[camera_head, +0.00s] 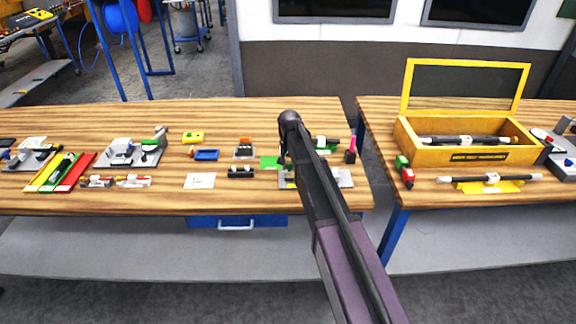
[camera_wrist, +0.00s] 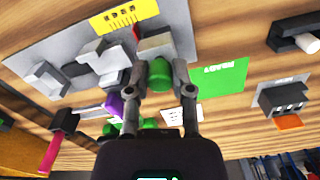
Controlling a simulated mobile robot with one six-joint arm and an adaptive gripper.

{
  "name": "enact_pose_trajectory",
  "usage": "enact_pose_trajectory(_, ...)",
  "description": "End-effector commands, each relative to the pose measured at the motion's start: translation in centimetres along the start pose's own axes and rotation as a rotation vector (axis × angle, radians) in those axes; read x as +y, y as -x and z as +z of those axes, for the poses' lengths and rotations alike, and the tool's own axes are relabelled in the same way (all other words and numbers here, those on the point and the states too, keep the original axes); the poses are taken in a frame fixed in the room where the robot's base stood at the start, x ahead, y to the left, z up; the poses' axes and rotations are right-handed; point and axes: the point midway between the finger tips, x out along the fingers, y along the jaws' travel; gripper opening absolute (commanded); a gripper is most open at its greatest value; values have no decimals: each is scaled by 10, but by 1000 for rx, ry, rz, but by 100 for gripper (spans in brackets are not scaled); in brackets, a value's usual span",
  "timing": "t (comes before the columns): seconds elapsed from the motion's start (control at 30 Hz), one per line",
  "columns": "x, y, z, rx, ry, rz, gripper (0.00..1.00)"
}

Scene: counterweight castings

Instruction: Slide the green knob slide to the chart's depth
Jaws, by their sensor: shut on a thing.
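A grey slide fixture (camera_wrist: 70,50) lies on the bench. It has a yellow scale plate (camera_wrist: 124,15) with small marks and a red pointer (camera_wrist: 137,32). In the wrist view my gripper (camera_wrist: 160,68) is shut on the green knob (camera_wrist: 160,75), with a finger on each side. A light grey block (camera_wrist: 156,43) sits just beyond the knob. In the head view my gripper (camera_head: 284,154) is down at the fixture's left side, and my arm hides much of it. A small printed white card (camera_wrist: 178,116) lies beyond the fixture; its print cannot be read.
A green card marked READY (camera_wrist: 222,78) lies beside the fixture. A black block (camera_wrist: 66,121) with a magenta handle (camera_wrist: 50,155) stands on the other side. Another white card (camera_head: 200,181) lies left. A yellow box (camera_head: 470,153) stands on the right table.

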Motion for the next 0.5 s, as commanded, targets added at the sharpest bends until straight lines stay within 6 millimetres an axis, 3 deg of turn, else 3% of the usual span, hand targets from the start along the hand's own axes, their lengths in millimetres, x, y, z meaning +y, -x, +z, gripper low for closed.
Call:
enact_pose_trajectory(0.17, 16, 0, -3, 0, 0, 1, 0)
enact_pose_trajectory(0.43, 16, 0, -4, -1, 0, 1, 0)
enact_pose_trajectory(0.47, 16, 0, -4, -1, 0, 1, 36)
enact_pose_trajectory(0.5, 16, 0, -4, -1, 0, 1, 48)
